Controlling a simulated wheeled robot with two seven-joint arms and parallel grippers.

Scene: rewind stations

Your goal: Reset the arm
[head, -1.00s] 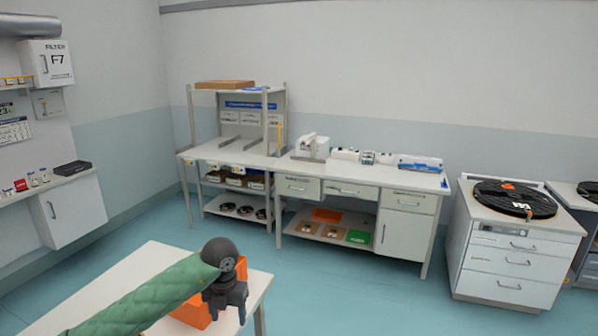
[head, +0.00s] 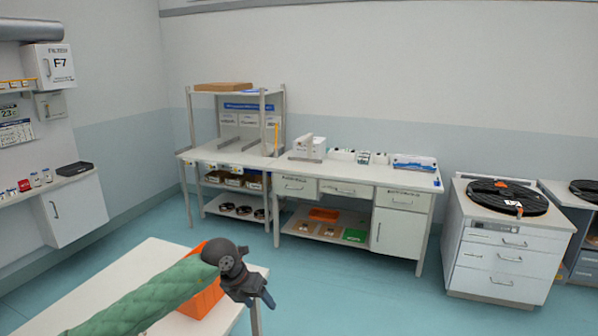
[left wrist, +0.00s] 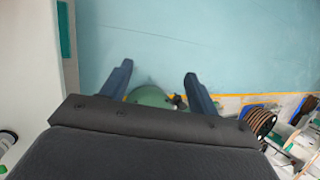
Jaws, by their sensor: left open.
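My left arm comes in from the lower left in a green quilted sleeve. My left gripper (head: 262,300) is dark grey and hangs near the right edge of the white table (head: 152,262), pointing down and to the right. My right gripper is in neither view.
An orange bin (head: 207,296) stands on the white table, partly hidden behind my left arm. A long workbench (head: 345,174) lines the back wall. A drawer cabinet (head: 500,262) with a black reel (head: 507,197) stands at the right. The floor between is clear.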

